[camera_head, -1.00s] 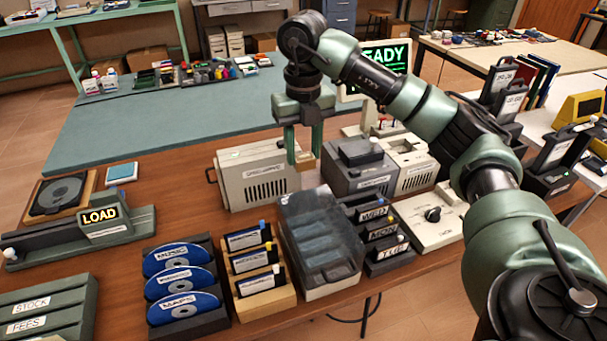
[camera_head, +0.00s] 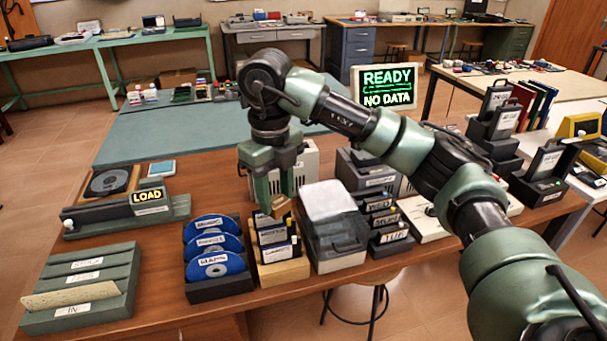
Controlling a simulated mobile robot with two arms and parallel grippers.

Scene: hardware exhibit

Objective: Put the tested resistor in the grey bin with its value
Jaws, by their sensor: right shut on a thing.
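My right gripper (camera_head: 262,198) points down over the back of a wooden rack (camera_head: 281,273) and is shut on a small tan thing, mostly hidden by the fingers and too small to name. The rack holds dark labelled cards (camera_head: 273,232) with coloured tabs. I cannot make out a resistor or a grey bin marked with a value. A grey-green slotted tray (camera_head: 50,322) with labels stands at the front left, with a speckled tan card (camera_head: 60,296) in its front slot. My left gripper is not in view.
A dark rack (camera_head: 222,290) of blue discs (camera_head: 212,266) stands left of the wooden rack. A clear-lidded case (camera_head: 332,238) stands close on its right. A screen (camera_head: 386,88) reads READY, NO DATA. Bare tabletop lies between the slotted tray and the disc rack.

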